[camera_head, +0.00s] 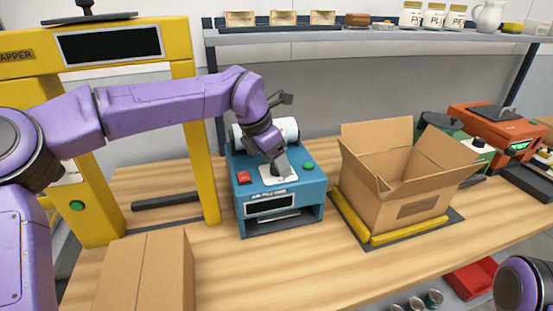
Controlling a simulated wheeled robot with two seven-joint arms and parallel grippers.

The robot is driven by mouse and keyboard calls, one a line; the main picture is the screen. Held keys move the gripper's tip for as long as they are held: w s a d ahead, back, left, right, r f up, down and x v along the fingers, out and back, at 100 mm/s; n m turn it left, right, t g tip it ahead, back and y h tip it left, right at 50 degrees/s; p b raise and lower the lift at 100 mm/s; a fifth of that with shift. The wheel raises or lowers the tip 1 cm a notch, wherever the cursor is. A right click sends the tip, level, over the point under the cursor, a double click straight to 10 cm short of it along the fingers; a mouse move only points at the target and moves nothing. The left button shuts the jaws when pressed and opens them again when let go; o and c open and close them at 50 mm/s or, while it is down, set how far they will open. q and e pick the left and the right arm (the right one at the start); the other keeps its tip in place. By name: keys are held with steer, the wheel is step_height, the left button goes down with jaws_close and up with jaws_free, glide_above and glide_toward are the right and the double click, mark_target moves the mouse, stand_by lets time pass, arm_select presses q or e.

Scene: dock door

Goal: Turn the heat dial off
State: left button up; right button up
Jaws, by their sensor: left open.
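A blue machine (237,200) stands on the wooden bench, with a red button on its left, a green button on its right and a dark display on its front. Between the buttons is a pale plate (291,179), where a heat dial may sit; my gripper covers much of it and I cannot make out the dial or its setting. My left gripper (279,172) is open and points down right over this plate. I cannot tell whether its fingers touch anything. My right gripper is out of view; only part of my right arm shows at the lower right corner.
A white roll (287,128) sits behind the machine. A yellow frame (208,150) stands left of it, a closed carton (145,272) at the front left. An open carton (395,195) stands close on the right. Bench space in front of the machine is clear.

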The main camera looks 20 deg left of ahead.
arm_select(q)
steer(key=shift+s, duration=0.3)
steer(key=shift+w, duration=0.15)
steer(key=c, duration=1)
steer(key=shift+f, duration=0.1)
